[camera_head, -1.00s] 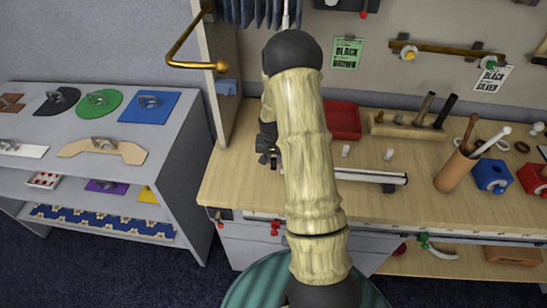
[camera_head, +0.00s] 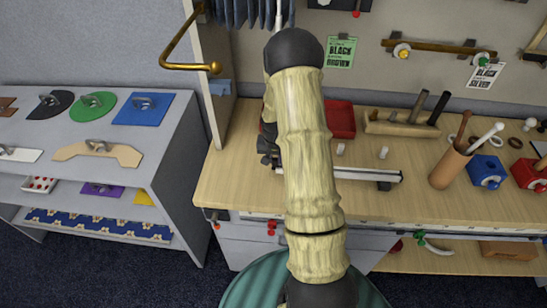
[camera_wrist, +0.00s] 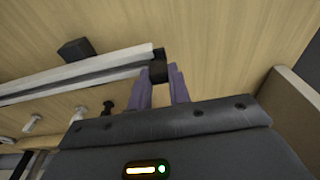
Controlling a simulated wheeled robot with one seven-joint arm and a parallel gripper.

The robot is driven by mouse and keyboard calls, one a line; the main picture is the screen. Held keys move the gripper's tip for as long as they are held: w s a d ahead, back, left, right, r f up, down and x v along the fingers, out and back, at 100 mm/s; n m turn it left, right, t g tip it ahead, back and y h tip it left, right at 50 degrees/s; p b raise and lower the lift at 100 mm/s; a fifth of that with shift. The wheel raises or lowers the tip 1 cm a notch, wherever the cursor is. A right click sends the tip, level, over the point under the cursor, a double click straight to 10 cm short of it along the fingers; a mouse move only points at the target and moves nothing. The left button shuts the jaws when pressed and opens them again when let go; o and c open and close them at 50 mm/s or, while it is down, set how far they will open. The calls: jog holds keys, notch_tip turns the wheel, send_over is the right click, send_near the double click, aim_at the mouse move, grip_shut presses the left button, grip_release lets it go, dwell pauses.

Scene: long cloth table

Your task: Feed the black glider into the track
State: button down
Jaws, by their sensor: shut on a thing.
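The track (camera_wrist: 85,75) is a pale rail with a dark slot, and in the wrist view it runs from the left edge to near the centre. My gripper (camera_wrist: 163,72) has purple fingers shut on the small black glider (camera_wrist: 158,67). The glider is right at the track's end, in line with the slot. I cannot tell whether it touches the rail or has entered it. In the head view the track (camera_head: 360,174) lies on the table, its left part hidden behind my arm. My gripper's fingertips and the glider are hidden there too.
A black foot (camera_wrist: 75,50) sits beside the track. White pegs (camera_wrist: 78,113) and a small black peg (camera_wrist: 107,105) stand on the other side. A red tray (camera_head: 341,119), wooden tool holder (camera_head: 395,123) and brown cup (camera_head: 450,167) stand behind and right. An upright panel borders the table's left.

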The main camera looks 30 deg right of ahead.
jog(key=shift+s+d+p, duration=0.25)
jog(key=shift+s+d, duration=0.8)
jog(key=shift+d, duration=0.5)
jog(key=shift+s+d+p, duration=0.2)
jog(key=shift+s+d, duration=0.9)
jog(key=shift+d, duration=0.5)
jog(key=shift+s+d+p, duration=0.25)
jog(key=shift+s+d, duration=0.8)
jog(key=shift+d, duration=0.5)
dwell(1.0)
jog(key=c, duration=1.2)
grip_release()
jog(key=shift+c, duration=0.2)
jog(key=shift+r, duration=0.1)
notch_tip(320, 180, up, 17)
jog(key=s+a+b, duration=0.1)
jog(key=s+b, duration=0.1)
jog(key=shift+a+b, duration=0.25)
jog(key=shift+b, duration=0.15)
